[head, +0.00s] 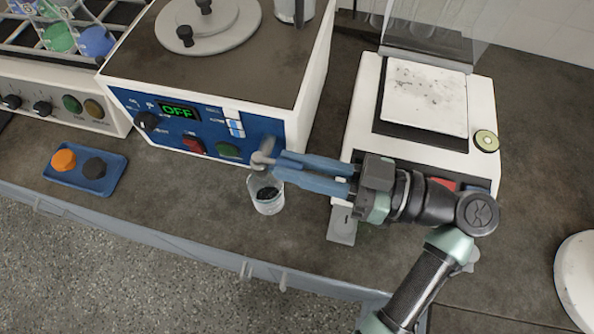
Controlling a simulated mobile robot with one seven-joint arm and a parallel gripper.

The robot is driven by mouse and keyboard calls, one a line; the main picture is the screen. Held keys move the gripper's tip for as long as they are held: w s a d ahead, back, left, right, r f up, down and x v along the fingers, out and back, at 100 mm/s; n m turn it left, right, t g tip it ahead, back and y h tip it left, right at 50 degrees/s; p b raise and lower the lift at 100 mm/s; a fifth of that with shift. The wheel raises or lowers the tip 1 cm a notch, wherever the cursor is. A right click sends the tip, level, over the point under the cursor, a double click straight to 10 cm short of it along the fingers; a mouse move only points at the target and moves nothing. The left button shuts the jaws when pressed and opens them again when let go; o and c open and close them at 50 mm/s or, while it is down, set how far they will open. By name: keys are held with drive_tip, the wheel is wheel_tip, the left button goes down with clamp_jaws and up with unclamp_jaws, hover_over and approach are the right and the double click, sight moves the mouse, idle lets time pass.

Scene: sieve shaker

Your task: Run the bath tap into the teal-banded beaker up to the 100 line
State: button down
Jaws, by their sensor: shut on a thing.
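The water bath (218,75) has a blue front panel with a green OFF display. A small grey tap (262,158) sticks out low at the right of this panel. A small clear beaker (268,203) stands upright on the bench directly below the tap; something dark shows inside it. Its teal band, the 100 line and any water level are too small to make out. My gripper (276,165) reaches in from the right with its long blue fingers level above the beaker. The fingertips are closed on the grey tap's handle; the exact contact is partly hidden.
A balance-like device with a white plate (425,97) stands to the right, behind my wrist. A blue tray (85,168) with orange and black stoppers lies at the left. A grey tag (342,225) lies right of the beaker. The bench's front edge is close by.

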drive_tip(key=shift+w+n+g, duration=0.15)
drive_tip(key=shift+n+g, duration=0.15)
drive_tip(key=shift+g, duration=0.2)
drive_tip(key=c, duration=0.8)
unclamp_jaws()
drive_tip(key=shift+d, duration=0.1)
drive_tip(key=b+v, duration=0.7)
drive_tip(key=v, duration=0.6)
drive_tip(key=shift+f+b, duration=0.15)
drive_tip(key=shift+b, duration=0.25)
